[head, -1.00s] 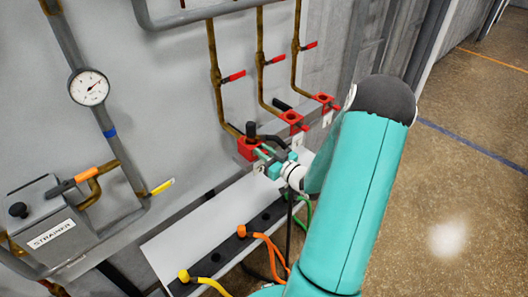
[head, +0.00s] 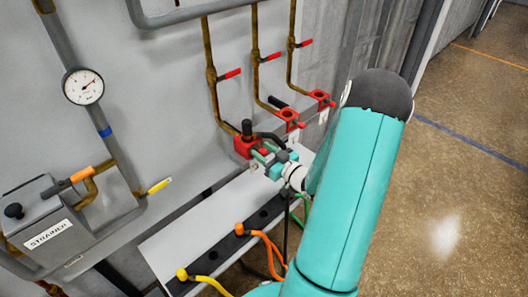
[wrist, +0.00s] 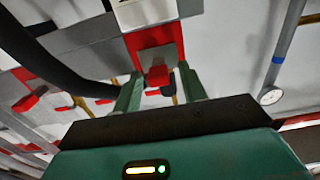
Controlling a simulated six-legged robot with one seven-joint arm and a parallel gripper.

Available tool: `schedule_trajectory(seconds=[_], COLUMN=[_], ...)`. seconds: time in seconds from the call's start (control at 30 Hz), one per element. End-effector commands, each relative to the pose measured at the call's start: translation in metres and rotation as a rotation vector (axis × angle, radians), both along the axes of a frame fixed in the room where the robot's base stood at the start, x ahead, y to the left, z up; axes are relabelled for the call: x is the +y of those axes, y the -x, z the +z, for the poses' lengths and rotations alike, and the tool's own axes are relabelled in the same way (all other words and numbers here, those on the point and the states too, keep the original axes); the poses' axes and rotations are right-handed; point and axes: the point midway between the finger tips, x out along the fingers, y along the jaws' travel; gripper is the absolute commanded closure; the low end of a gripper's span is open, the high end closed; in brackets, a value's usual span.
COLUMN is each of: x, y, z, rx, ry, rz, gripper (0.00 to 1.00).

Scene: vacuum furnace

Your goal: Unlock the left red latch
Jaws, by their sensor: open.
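The left red latch block (head: 246,147) is the nearest of three red blocks on pipes along the wall in the head view. In the wrist view its red housing (wrist: 174,27) fills the top centre, with a small red latch tab (wrist: 157,75) hanging below it. My gripper (head: 266,156) is just right of this block in the head view. In the wrist view my gripper (wrist: 161,86) is open, with one green finger on each side of the tab. I cannot tell whether either finger touches it.
Two more red blocks (head: 288,117) (head: 320,97) stand farther along the wall. A black hose (wrist: 45,55) runs along the left of the wrist view. A white shelf (head: 190,225) with orange and yellow hose ends lies below. A strainer box (head: 40,225) and gauge (head: 83,87) are at left.

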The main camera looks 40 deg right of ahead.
Motion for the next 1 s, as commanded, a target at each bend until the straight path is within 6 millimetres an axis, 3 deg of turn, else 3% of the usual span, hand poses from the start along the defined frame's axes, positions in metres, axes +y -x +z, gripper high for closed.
schedule_trajectory(seconds=[0.17, 0.63, 0.8, 1.0], x=[-0.001, -0.004, -0.004, -0.003], y=[0.02, 0.117, 0.134, 0.136], z=[0.0, -0.001, 0.0, 0.0], rx=[0.001, 0.002, 0.001, 0.001], ry=[0.0, -0.001, -0.001, 0.0], rz=[-0.003, -0.003, -0.001, 0.001], gripper=[0.58, 0.58, 0.58, 0.58])
